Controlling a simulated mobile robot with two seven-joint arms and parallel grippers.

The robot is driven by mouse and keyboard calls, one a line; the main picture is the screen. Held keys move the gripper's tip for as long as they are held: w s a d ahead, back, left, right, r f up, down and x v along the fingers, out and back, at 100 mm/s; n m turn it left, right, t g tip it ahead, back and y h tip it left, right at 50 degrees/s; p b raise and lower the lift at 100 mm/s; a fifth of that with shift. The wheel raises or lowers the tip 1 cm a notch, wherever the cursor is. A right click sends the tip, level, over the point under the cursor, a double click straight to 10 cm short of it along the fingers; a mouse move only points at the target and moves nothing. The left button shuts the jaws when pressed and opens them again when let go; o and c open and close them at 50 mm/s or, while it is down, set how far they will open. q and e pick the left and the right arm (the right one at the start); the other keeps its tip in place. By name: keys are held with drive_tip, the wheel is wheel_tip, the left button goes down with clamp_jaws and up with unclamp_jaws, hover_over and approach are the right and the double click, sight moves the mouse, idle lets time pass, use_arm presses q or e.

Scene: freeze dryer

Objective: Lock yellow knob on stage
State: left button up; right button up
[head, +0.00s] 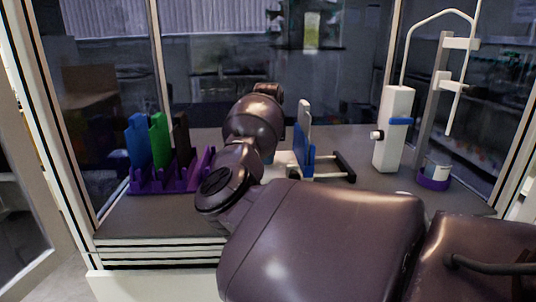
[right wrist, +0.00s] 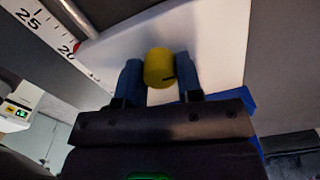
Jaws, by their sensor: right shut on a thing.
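The yellow knob (right wrist: 158,66) shows in the right wrist view against a white part of the stage (right wrist: 195,45). My right gripper (right wrist: 158,82) has one blue finger on each side of the knob and is shut on it. In the head view my right arm hides the knob and most of the gripper. The stage (head: 307,150) shows there just right of my arm, with upright blue and white parts and a dark frame. Whether the knob is locked cannot be told. My left gripper is not in view.
A purple rack (head: 160,181) with blue, green and dark upright pieces stands left of my arm. A white stand (head: 394,130) with a bent tube is at the right, beside a purple-based cup (head: 434,178). Glass walls and light frame posts enclose the grey work surface (head: 150,215).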

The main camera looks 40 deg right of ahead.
drive_tip(key=shift+r, duration=0.1)
drive_tip(key=shift+m+p, duration=0.35)
drive_tip(key=shift+m, duration=0.45)
drive_tip(key=shift+r+m+p, duration=0.1)
drive_tip(key=shift+m+p, duration=0.2)
drive_tip(key=shift+m, duration=0.5)
drive_tip(key=m, duration=0.2)
drive_tip(key=shift+m+p, duration=0.3)
drive_tip(key=m, duration=0.2)
drive_tip(key=shift+m, duration=0.4)
drive_tip(key=m, duration=0.4)
drive_tip(key=shift+f+m, duration=0.2)
drive_tip(key=shift+m, duration=2.3)
